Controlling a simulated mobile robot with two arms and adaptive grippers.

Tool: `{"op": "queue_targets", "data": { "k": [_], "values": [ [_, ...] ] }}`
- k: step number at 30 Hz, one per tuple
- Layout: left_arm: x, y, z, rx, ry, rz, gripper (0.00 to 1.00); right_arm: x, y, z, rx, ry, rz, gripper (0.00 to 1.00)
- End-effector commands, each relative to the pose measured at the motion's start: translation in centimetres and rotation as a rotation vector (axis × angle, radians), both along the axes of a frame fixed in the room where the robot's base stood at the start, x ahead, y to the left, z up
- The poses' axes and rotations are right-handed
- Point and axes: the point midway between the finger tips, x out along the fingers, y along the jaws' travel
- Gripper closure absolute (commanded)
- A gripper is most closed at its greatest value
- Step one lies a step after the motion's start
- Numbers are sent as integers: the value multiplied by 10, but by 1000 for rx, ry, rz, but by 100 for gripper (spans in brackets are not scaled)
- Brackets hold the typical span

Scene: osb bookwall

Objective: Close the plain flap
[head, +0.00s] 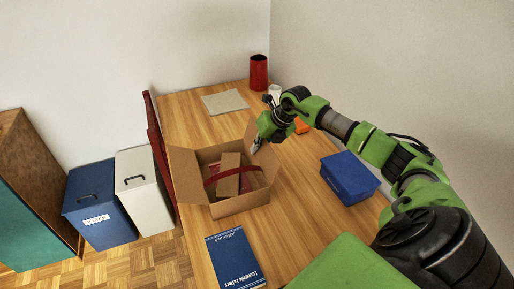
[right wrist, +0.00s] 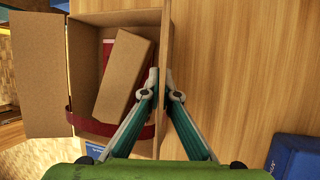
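An open cardboard box (head: 238,203) stands on the desk with a flap (head: 187,176) folded out on its left. A plain flap (head: 250,132) stands up at its right side. In the right wrist view this flap (right wrist: 166,32) shows almost edge-on. My right gripper (head: 256,148) is at the flap, with one finger on each side of it. In the right wrist view the fingertips (right wrist: 163,80) come close together on the flap. Inside the box are a brown carton (right wrist: 124,72) and something red. A dark red band (head: 235,172) curves across the opening. My left gripper is out of view.
A blue box (head: 348,178) stands to the right and a blue book (head: 234,259) lies in front. A red cup (head: 258,72) and a beige sheet (head: 225,101) are at the back. Blue (head: 100,206) and white (head: 145,194) bins stand left of the desk.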

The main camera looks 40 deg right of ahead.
Motion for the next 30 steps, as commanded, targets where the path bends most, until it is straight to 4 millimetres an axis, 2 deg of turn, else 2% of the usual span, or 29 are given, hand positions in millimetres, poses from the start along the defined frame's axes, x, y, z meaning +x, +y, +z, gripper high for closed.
{"op": "queue_targets", "data": {
  "k": [11,19,30],
  "values": [
    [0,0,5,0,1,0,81,1,2,3,-53,16,1,100],
    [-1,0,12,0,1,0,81,4,9,5,-218,71,4,100],
    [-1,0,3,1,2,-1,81,7,18,1,-461,156,1,100]
  ]
}}
